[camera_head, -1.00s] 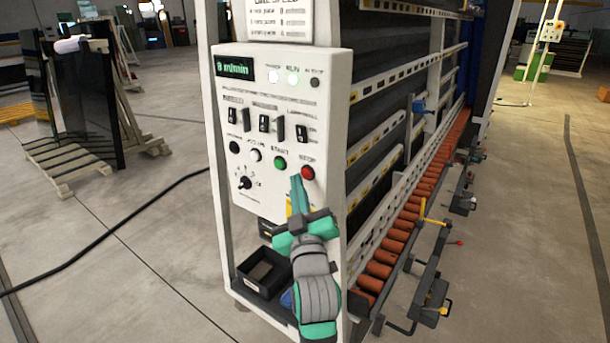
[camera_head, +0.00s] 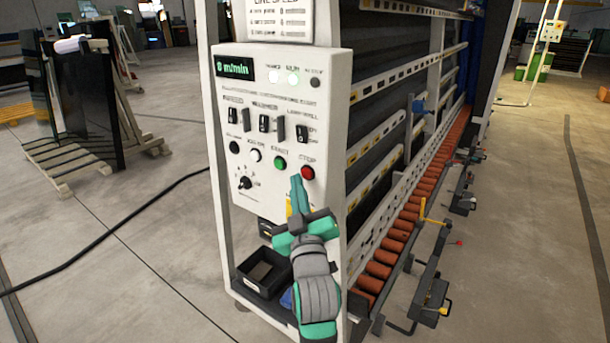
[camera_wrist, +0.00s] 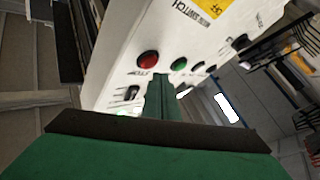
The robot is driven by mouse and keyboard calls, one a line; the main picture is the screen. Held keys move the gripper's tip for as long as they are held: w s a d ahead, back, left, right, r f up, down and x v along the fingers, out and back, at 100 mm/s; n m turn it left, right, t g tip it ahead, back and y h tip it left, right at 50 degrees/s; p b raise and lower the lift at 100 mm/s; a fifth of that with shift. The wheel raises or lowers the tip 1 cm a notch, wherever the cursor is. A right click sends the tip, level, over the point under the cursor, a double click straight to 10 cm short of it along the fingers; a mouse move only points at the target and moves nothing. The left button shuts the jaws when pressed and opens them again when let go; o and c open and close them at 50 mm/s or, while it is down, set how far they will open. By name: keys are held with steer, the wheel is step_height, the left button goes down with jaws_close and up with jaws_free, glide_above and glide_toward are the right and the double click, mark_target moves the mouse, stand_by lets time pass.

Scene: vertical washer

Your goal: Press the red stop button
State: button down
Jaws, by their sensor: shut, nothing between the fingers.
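The red stop button (camera_head: 307,173) is at the lower right of the white control panel (camera_head: 325,110), with the green start button (camera_head: 280,163) to its left. My gripper (camera_head: 296,178) is shut and empty, its fingertips just below and left of the red button in the head view. In the wrist view the red button (camera_wrist: 148,60) and green button (camera_wrist: 179,64) both show beyond the closed fingertips (camera_wrist: 161,80). The tips point at the panel between and below the two buttons. I cannot tell whether they touch the panel.
The panel also carries black switches (camera_head: 263,123), a rotary knob (camera_head: 244,183) and a lit display (camera_head: 234,68). A black bin (camera_head: 262,272) sits below. An orange roller conveyor (camera_head: 400,235) runs back on the right. A black cable (camera_head: 120,232) lies on the open floor at left.

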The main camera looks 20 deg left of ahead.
steer(key=shift+w, duration=0.2)
steer(key=shift+w+d, duration=0.15)
steer(key=shift+w, duration=0.1)
steer(key=shift+w+d, duration=0.2)
steer(key=shift+w, duration=0.3)
stand_by(0.8)
steer(key=shift+s+a, duration=0.1)
steer(key=shift+s, duration=0.1)
steer(key=shift+s+a, duration=0.25)
steer(key=shift+s, duration=0.5)
steer(key=shift+s+a, duration=0.3)
steer(key=shift+s, duration=0.5)
steer(key=shift+s+a, duration=0.25)
steer(key=shift+s, duration=0.5)
steer(key=shift+s+a, duration=0.3)
steer(key=shift+s, duration=0.5)
